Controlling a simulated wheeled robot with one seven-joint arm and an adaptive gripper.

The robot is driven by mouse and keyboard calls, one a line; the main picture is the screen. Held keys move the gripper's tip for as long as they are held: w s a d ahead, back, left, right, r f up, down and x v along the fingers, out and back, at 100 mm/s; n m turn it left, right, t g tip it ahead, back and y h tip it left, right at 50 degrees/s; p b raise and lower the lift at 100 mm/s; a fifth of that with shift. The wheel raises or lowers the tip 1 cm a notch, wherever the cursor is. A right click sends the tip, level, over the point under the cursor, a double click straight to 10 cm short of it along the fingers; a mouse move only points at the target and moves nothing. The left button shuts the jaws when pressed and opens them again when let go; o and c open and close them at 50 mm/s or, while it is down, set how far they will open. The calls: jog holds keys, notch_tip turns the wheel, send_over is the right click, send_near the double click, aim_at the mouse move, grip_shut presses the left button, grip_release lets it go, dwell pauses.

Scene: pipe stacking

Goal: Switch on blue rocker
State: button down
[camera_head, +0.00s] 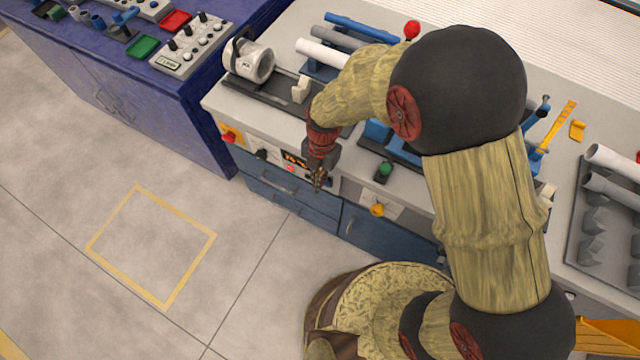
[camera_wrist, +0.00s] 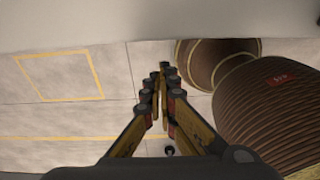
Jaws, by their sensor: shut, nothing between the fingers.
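My gripper (camera_head: 318,184) is shut and empty, in front of the workbench's front control panel. In the wrist view its fingers (camera_wrist: 164,70) come together at the tips with nothing between them. I cannot make out a blue rocker in either view. My gripper and forearm cover part of the panel beside the small lit display (camera_head: 294,160), so a rocker there is hidden. I cannot tell whether the fingertips touch the panel.
The panel also has a red knob on yellow (camera_head: 229,136), a dark knob (camera_head: 262,154) and a yellow knob (camera_head: 377,210). A green button box (camera_head: 384,170) sits above. A blue cabinet (camera_head: 140,100) stands at left. The floor (camera_head: 90,180) in front is clear.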

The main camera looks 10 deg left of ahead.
jog(key=shift+d+r+p, duration=0.1)
jog(key=shift+r+p, duration=0.4)
jog(key=shift+r, duration=1.85)
